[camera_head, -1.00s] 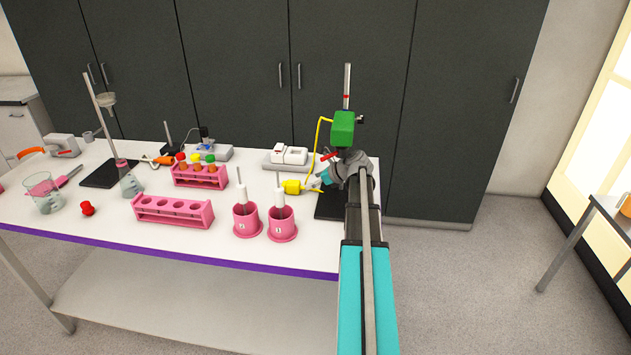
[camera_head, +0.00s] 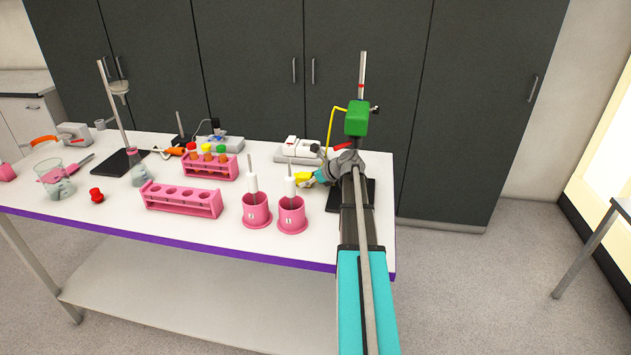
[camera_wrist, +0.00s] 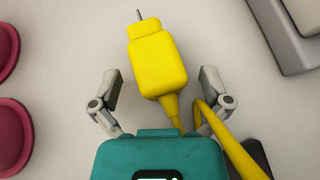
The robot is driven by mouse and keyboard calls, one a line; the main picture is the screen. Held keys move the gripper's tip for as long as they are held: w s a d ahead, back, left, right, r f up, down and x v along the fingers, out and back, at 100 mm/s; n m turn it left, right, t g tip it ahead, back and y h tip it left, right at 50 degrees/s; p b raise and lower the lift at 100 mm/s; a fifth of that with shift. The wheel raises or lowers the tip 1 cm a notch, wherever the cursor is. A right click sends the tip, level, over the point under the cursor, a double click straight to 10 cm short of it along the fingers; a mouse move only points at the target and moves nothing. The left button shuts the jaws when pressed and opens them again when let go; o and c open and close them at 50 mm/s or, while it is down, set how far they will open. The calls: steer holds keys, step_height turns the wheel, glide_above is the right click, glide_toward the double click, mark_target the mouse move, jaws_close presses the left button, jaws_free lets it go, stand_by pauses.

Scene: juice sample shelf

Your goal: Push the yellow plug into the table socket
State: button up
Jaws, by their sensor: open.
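The yellow plug (camera_wrist: 158,62) lies on the white table, its metal pin pointing to the top of the wrist view. Its yellow cable runs back under my gripper and curves off at the lower right. My gripper (camera_wrist: 160,82) is open, one finger on each side of the plug, with gaps between the fingers and the plug. In the head view the plug (camera_head: 303,178) shows just left of my gripper (camera_head: 312,182), partly hidden by it. I cannot make out the table socket for sure; a white block on a grey base (camera_head: 300,150) stands behind the plug.
Two pink holders (camera_head: 291,216) with white-handled tools stand left of and in front of the plug. A stand with a green box (camera_head: 357,118) and a dark base (camera_head: 362,196) is close to my arm. Pink racks (camera_head: 183,200) stand further left.

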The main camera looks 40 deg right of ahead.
mark_target(307, 175)
steer(key=shift+w+a+f, duration=0.15)
steer(key=shift+w+f, duration=0.15)
steer(key=shift+w, duration=0.1)
jaws_close()
steer(key=shift+r+p, duration=2.35)
steer(key=shift+r, duration=0.2)
steer(key=shift+s, duration=0.25)
